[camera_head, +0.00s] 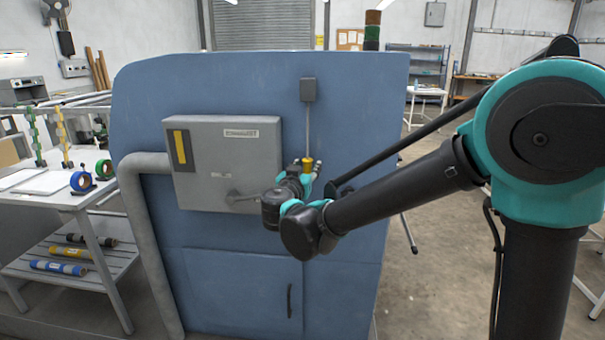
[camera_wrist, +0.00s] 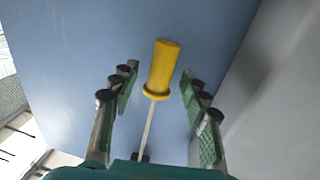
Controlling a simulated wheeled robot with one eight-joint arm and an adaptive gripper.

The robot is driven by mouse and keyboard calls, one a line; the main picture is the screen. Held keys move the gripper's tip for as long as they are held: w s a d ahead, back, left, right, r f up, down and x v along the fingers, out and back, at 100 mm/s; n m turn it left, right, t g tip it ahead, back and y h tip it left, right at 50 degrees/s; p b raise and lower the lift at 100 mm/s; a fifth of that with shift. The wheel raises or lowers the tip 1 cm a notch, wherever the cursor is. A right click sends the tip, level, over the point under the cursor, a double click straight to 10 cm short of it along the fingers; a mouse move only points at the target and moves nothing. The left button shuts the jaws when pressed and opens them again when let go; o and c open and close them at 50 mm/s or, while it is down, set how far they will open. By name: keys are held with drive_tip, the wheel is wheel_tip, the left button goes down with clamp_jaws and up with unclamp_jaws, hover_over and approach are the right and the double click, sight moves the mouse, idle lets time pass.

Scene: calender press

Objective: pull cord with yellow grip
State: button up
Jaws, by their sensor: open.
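The yellow grip (camera_head: 308,164) hangs at the lower end of a thin grey cord (camera_head: 308,130) on the blue machine panel. The cord runs up to a small grey box (camera_head: 308,90). My gripper (camera_head: 313,172) is at the grip in the head view, partly hidden by my own wrist. In the wrist view, the yellow grip (camera_wrist: 162,68) stands between the two open fingers of my gripper (camera_wrist: 158,82), with gaps on both sides. Its flared end and the pale cord (camera_wrist: 148,128) point toward the palm. The fingers do not appear to touch the grip.
A thick grey pipe (camera_head: 140,220) runs down the panel's left side. A white table (camera_head: 70,200) with tape rolls stands further left. Open floor lies right of the machine.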

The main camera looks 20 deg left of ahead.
drive_tip(key=shift+w, duration=0.55)
clamp_jaws()
drive_tip(key=shift+f, duration=0.1)
